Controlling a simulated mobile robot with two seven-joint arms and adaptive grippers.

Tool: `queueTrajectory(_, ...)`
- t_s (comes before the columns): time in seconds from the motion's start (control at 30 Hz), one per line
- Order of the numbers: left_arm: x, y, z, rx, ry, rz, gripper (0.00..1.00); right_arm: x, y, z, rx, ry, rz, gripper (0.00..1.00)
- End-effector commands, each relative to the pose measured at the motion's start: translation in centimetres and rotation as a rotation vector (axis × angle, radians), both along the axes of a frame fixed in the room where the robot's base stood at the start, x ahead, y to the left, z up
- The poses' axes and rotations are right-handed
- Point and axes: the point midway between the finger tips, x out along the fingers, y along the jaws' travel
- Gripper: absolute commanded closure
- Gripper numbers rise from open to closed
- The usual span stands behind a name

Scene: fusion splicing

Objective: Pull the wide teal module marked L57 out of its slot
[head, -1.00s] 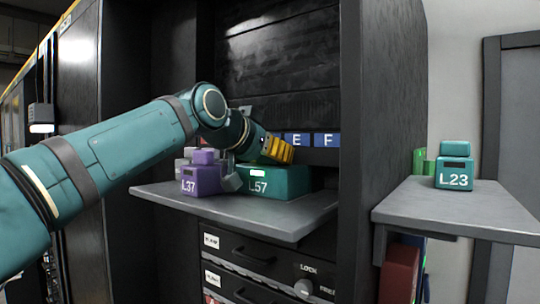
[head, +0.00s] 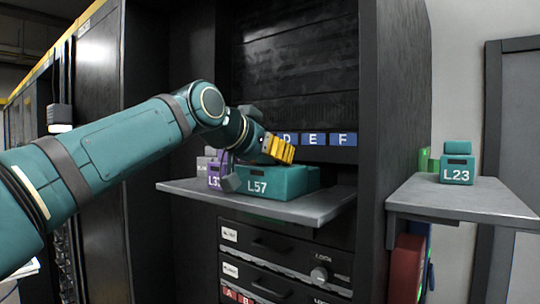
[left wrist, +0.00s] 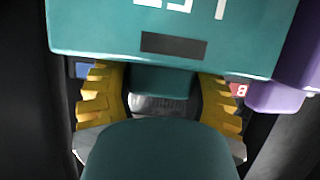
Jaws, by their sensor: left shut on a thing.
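The wide teal module marked L57 (head: 272,182) sits on the grey shelf (head: 300,210) in the dark cabinet, its front near the shelf's front edge. In the left wrist view, its label face (left wrist: 170,22) shows upside down at the top, with a dark slot. My left gripper (head: 278,149) is over the module's top. Its yellow fingers in the left wrist view (left wrist: 160,97) stand on both sides of a teal part of the module, shut on it. The fingers' exact contact is partly hidden. My right gripper is not in view.
A purple module, L37 (head: 215,182), stands close at L57's left, partly hidden by my gripper. Blue slot labels (head: 316,139) line the cabinet. Module L23 (head: 457,172) stands on the right side shelf (head: 465,200). Drawers lie below.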

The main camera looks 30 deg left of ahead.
Motion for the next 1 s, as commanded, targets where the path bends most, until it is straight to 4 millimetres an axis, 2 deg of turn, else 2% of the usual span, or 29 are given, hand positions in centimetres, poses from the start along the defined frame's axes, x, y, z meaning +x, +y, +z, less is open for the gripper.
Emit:
queueTrajectory(0.4, -0.1, 0.0, 0.2, -0.001, -0.004, -0.001, 0.89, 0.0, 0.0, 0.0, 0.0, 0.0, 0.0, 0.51)
queueTrajectory(0.43, -0.1, -0.1, 0.1, -0.001, -0.004, -0.001, 0.36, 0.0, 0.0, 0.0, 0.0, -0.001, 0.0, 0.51)
queueTrajectory(0.5, -0.1, 0.0, 0.1, -0.001, -0.004, -0.001, 0.11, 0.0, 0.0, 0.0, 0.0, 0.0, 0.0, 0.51)
queueTrajectory(0.53, -0.1, 0.0, 0.1, -0.001, -0.004, -0.001, 0.09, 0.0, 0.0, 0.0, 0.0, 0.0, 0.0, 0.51)
queueTrajectory(0.83, -0.1, 0.0, 0.1, 0.0, -0.003, 0.0, 0.09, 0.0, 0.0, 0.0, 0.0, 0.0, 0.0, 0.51)
queueTrajectory(1.0, -1.4, 0.1, 0.7, 0.0, -0.005, 0.0, 0.09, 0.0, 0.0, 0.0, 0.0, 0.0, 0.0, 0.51)
